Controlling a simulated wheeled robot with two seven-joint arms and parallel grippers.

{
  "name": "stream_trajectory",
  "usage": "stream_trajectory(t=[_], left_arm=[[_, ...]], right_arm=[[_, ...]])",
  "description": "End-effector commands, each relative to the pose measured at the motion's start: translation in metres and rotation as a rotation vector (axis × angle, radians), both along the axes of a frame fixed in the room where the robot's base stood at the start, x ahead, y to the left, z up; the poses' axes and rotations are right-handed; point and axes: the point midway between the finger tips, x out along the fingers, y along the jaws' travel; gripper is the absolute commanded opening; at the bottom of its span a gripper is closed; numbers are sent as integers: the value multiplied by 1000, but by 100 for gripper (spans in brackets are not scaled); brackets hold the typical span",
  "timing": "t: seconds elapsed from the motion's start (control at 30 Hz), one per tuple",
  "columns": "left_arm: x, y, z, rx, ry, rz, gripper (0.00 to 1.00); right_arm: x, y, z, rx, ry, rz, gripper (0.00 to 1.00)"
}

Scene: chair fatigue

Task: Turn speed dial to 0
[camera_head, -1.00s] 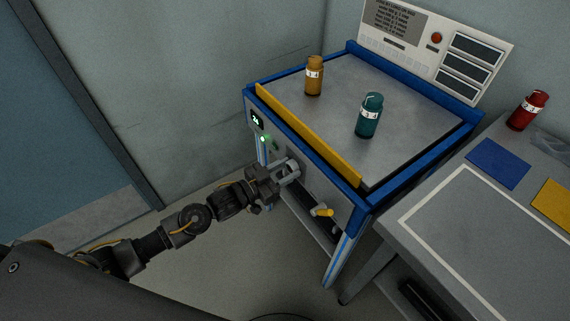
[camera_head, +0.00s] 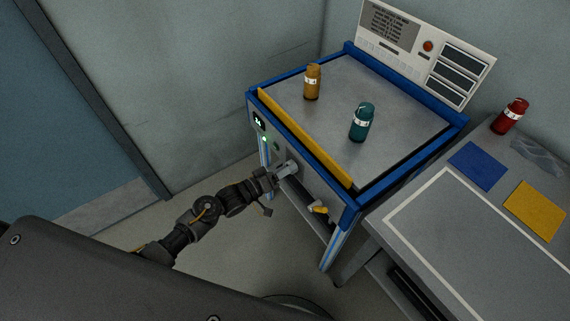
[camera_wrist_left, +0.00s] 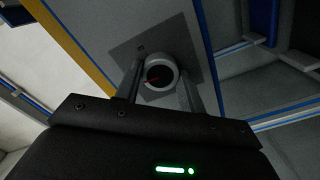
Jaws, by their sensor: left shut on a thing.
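The speed dial (camera_wrist_left: 160,74) is a round grey knob with a dark face and a red pointer line, on a dark square plate (camera_wrist_left: 188,46) on the front panel of the blue-framed machine (camera_head: 362,205). My left gripper (camera_head: 288,169) reaches this panel. In the left wrist view, the fingers of my left gripper (camera_wrist_left: 159,80) stand on both sides of the dial and are shut on it. In the head view the gripper largely hides the dial. A small lit display (camera_head: 258,123) sits at the panel's left end; its digits are too small to read surely. My right gripper is out of view.
A yellow-tipped lever (camera_head: 319,208) sticks out right of the dial. An amber bottle (camera_head: 312,82) and a teal bottle (camera_head: 361,122) stand on the machine top behind a yellow bar (camera_head: 302,136). A side table (camera_head: 425,272) stands close on the right, with a red bottle (camera_head: 510,116).

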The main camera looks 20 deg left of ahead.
Motion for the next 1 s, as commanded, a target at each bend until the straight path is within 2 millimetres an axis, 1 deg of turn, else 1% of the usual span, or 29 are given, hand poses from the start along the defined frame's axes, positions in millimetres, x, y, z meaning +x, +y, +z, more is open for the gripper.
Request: stream_trajectory(t=[0.03, 0.2, 0.47, 0.7, 0.83, 1.0], left_arm=[[2, 2, 5, -34, 26, 7, 16], [2, 2, 5, -157, 129, 7, 16], [2, 2, 4, -349, 285, 6, 16], [2, 3, 3, -524, 431, 7, 16], [3, 2, 3, -620, 508, 7, 16], [3, 3, 2, -742, 610, 8, 16]], right_arm=[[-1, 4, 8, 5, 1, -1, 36], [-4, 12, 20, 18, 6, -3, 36], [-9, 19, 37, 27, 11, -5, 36], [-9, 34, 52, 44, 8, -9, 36], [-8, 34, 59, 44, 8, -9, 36], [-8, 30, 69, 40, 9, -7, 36]])
